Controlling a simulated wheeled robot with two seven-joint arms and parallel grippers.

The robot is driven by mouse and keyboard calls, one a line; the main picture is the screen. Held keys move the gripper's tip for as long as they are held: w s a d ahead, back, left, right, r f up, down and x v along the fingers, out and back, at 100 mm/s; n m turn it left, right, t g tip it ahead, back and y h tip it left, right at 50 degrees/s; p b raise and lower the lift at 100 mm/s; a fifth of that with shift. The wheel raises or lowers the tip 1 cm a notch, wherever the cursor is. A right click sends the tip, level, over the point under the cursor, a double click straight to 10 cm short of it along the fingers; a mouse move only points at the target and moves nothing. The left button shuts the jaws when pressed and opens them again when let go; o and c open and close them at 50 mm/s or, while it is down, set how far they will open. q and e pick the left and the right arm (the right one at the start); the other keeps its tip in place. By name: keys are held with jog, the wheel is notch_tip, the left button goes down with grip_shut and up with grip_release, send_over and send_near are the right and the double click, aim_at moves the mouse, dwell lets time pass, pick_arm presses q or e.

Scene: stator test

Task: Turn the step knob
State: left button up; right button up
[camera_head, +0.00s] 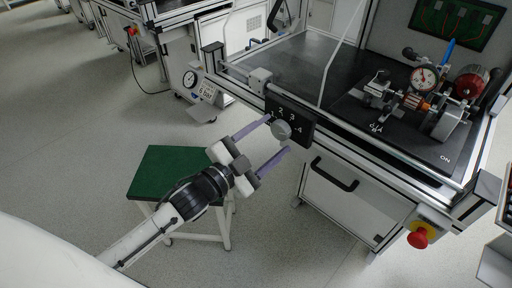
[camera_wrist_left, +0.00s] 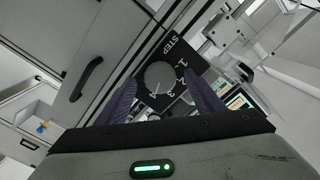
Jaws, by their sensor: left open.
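The step knob (camera_head: 281,130) is a round grey dial on a black plate (camera_head: 301,121) marked with numbers, fixed to the bench's front rail. It also shows in the left wrist view (camera_wrist_left: 160,76), where the plate reads STEP. My left gripper (camera_head: 278,134) is open, with its two purple fingers pointing at the plate. In the left wrist view the fingers (camera_wrist_left: 162,92) stand on either side of the knob with gaps; I cannot tell how deep they reach around it. My right gripper is not in view.
The bench top (camera_head: 297,59) carries a fixture with a dial gauge (camera_head: 424,77) at right. A red emergency button (camera_head: 419,238) sits on the bench's lower right front. A green-topped stool (camera_head: 168,170) stands below my left arm. A drawer handle (camera_head: 334,175) lies below the plate.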

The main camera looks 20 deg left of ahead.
pick_arm(q)
jog(key=v, duration=0.8)
jog(key=shift+s, duration=0.2)
jog(key=s+d+f+n+g+y, duration=0.1)
jog(key=s+f+n+g, duration=0.3)
jog(key=s+f, duration=0.4)
jog(key=s+d+f+n+g+y, duration=0.2)
jog(key=s+f+n, duration=0.4)
jog(key=f, duration=0.9)
jog(key=shift+s+d+f+g+y, duration=0.3)
jog(key=shift+s+d+f+g, duration=0.15)
jog(key=shift+s+g, duration=0.7)
dwell(0.8)
